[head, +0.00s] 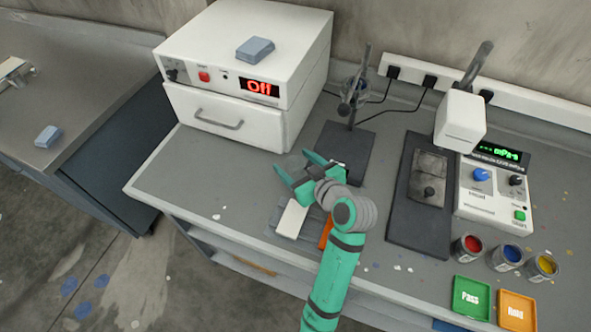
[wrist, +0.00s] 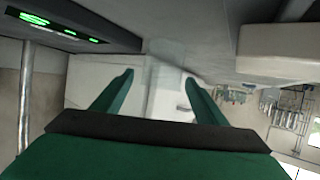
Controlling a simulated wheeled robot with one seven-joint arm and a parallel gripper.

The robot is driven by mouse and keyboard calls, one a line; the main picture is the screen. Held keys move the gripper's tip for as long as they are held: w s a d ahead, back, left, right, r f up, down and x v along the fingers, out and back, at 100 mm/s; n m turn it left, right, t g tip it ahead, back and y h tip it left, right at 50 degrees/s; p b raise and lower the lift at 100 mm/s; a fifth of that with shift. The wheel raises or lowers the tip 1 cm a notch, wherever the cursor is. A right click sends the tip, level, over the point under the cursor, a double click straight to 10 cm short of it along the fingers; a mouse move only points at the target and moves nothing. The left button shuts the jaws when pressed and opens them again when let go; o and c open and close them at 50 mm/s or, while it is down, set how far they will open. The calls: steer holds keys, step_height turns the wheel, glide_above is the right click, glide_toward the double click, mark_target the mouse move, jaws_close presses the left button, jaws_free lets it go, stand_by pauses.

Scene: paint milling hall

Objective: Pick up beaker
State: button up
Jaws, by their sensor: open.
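I cannot make out a beaker with certainty. A greyish, glassy-looking shape (head: 429,178) with a dark round part sits on the dark base plate under the white instrument head; I cannot tell if it is the beaker. My gripper (head: 294,163) is open above the grey bench, left of that plate, its fingers pointing up and left toward the white oven. No object shows between the fingers in the head view. In the wrist view the two green fingers (wrist: 158,95) stand apart, with a pale blurred surface behind them.
The white oven (head: 228,118) reads "Off" and carries a blue-grey block (head: 255,49). A clamp stand (head: 338,150) is behind my gripper. A white block (head: 291,219) lies below it. Paint cans (head: 503,257) and Pass (head: 472,311) and orange (head: 517,322) trays stand front right.

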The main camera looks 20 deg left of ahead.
steer(key=shift+w, duration=0.1)
steer(key=c, duration=1.1)
steer(key=shift+s, duration=0.2)
